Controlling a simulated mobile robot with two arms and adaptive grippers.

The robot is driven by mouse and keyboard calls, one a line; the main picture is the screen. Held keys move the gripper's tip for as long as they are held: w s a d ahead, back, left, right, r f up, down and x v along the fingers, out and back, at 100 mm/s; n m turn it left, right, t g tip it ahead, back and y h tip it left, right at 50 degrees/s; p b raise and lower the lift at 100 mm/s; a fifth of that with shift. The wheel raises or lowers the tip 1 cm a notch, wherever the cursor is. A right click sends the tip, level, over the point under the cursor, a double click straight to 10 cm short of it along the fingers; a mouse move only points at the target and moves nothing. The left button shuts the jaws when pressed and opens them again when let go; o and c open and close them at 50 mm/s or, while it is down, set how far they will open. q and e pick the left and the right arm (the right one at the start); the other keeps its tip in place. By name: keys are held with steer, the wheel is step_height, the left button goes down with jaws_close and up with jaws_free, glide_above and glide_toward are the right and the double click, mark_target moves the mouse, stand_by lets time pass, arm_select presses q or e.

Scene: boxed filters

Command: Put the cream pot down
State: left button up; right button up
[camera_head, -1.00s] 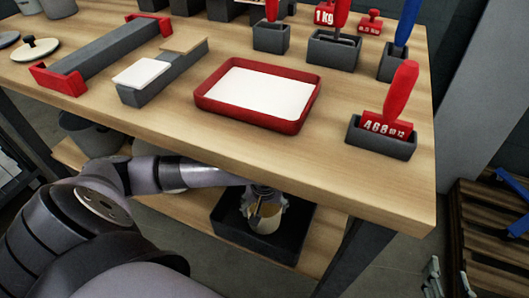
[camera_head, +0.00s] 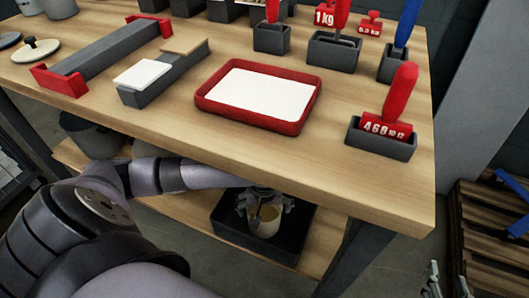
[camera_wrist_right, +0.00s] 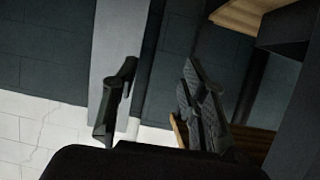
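The cream pot (camera_head: 267,227) stands inside the black tray (camera_head: 228,232) on the lower shelf, below the worktop's front edge. My left gripper (camera_head: 265,205) reaches under the worktop to the pot. Its fingers are spread to either side of the pot's upper part; whether they still touch it is too small to tell. A brown, stick-like shape shows at the pot's near left side. My right gripper (camera_head: 448,279) is at the bottom right of the head view, away from the pot. In the right wrist view its fingers (camera_wrist_right: 160,100) are apart with nothing between them.
The worktop (camera_head: 200,140) overhangs the shelf (camera_head: 180,210). On it stand a red tray with a white sheet (camera_head: 307,95), a red stamp in a grey holder (camera_head: 380,140) and several other holders. A grey table leg (camera_head: 352,250) stands right of the black tray.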

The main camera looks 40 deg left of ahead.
steer(key=shift+w, duration=0.1)
arm_select(q)
steer(key=shift+r, duration=0.15)
steer(key=shift+r+b, duration=0.4)
steer(key=shift+b, duration=0.05)
step_height(320, 180, up, 7)
steer(key=d+p, duration=0.1)
steer(key=p, duration=0.3)
steer(key=s+d+f+m+t+h, duration=0.1)
steer(key=s+d+m+h, duration=0.15)
steer(key=d, duration=0.35)
steer(key=s+d+f+m+t+h, duration=0.1)
steer(key=s+d+m+t, duration=0.1)
steer(key=d+m, duration=0.3)
steer(key=shift+m+t+y, duration=0.7)
steer(key=shift+m+y, duration=0.15)
steer(key=s+a, duration=0.4)
steer(key=s, duration=0.1)
steer(key=shift+s+a+f, duration=0.1)
steer(key=shift+a+f, duration=0.1)
steer(key=shift+f, duration=0.15)
arm_select(e)
steer(key=s+d+f+g+h, duration=0.2)
steer(key=s+d+f+g, duration=0.2)
steer(key=s+f+g, duration=0.3)
steer(key=s+f, duration=0.1)
steer(key=s, duration=0.2)
steer(key=shift+s, duration=0.3)
